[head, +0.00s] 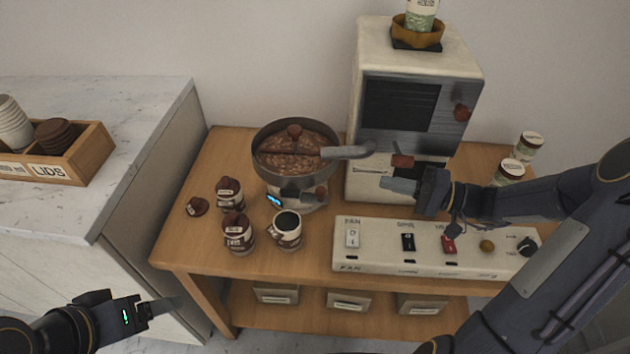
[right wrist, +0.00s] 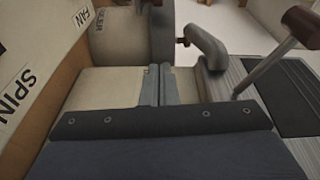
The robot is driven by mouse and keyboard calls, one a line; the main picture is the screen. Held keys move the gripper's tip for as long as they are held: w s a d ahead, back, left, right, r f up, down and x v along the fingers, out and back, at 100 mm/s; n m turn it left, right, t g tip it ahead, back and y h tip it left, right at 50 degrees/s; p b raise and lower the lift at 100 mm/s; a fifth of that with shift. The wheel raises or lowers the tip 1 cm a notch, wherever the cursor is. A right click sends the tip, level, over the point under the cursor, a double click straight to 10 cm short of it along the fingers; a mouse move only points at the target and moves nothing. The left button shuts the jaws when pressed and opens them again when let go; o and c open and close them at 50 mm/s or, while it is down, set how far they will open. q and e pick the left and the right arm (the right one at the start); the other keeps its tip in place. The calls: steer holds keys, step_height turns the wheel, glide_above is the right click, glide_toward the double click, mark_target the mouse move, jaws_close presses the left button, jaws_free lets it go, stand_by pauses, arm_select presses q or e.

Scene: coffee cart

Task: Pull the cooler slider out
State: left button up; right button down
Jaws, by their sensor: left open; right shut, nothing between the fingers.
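The cooler (head: 262,137) is a round metal pan of brown beans on a cream base. A small red-brown knob (head: 321,192) sits low on its right side; it may be the slider, but I cannot tell for sure. My right gripper (head: 384,182) is shut and empty, pointing left, apart from the knob and in front of the cream machine. In the right wrist view its fingers (right wrist: 157,85) are together over a cream surface. My left gripper (head: 165,304) is open and empty at the lower left, away from the cooler.
The cream machine (head: 467,70) has a red-brown handle (head: 402,161) just above my right gripper. A switch panel (head: 380,262) lies along the table's front. Brown-and-white jars (head: 238,233) and a mug (head: 287,231) stand before the cooler. A marble counter (head: 120,110) is at left.

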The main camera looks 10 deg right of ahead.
steer(key=shift+d, duration=0.1)
steer(key=x, duration=0.9)
steer(key=shift+a+p, duration=0.2)
steer(key=shift+p, duration=0.15)
steer(key=s+a, duration=0.1)
steer(key=a, duration=0.1)
steer(key=shift+s+a+f, duration=0.1)
steer(key=shift+s+a, duration=0.25)
steer(key=shift+s+a+f, duration=0.1)
steer(key=shift+s+a, duration=0.2)
steer(key=shift+s, duration=0.05)
